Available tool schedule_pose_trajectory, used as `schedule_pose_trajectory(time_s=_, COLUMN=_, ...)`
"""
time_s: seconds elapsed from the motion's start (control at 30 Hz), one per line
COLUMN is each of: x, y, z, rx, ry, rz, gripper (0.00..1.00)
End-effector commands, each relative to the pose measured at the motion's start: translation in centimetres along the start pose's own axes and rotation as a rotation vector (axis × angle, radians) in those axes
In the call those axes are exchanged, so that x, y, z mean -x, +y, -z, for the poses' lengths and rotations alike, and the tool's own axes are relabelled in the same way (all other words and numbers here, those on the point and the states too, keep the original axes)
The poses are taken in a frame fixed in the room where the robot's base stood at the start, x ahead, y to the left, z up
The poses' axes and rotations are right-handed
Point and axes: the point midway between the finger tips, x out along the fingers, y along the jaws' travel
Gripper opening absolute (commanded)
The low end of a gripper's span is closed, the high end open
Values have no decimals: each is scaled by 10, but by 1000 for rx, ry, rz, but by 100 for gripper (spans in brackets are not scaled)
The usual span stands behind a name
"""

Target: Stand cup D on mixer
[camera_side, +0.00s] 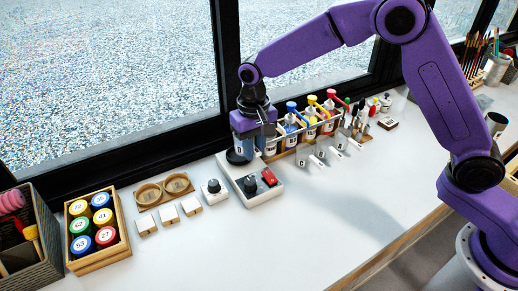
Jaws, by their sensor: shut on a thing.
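The cup's bottom is over the dark round plate (236,159) at the back of the mixer. I cannot tell whether it touches the plate.
A rack of bottles (310,126) with coloured caps stands close to the right of cup D. White stands (319,154), one marked C, are in front of it. A small knob box (214,191) and white blocks (168,214) are to the left. The front table is clear.

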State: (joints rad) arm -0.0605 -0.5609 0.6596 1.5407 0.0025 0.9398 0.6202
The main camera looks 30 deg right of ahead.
Motion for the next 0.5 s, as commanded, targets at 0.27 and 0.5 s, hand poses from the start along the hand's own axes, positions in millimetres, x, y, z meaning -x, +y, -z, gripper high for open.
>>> schedule_pose_trajectory(time_s=0.27, x=-6, y=0, z=24, rx=-1, ry=0, rz=0, gripper=0)
schedule_pose_trajectory(time_s=0.5, x=-19, y=0, z=32, rx=0, ry=-2, rz=-1, gripper=0)
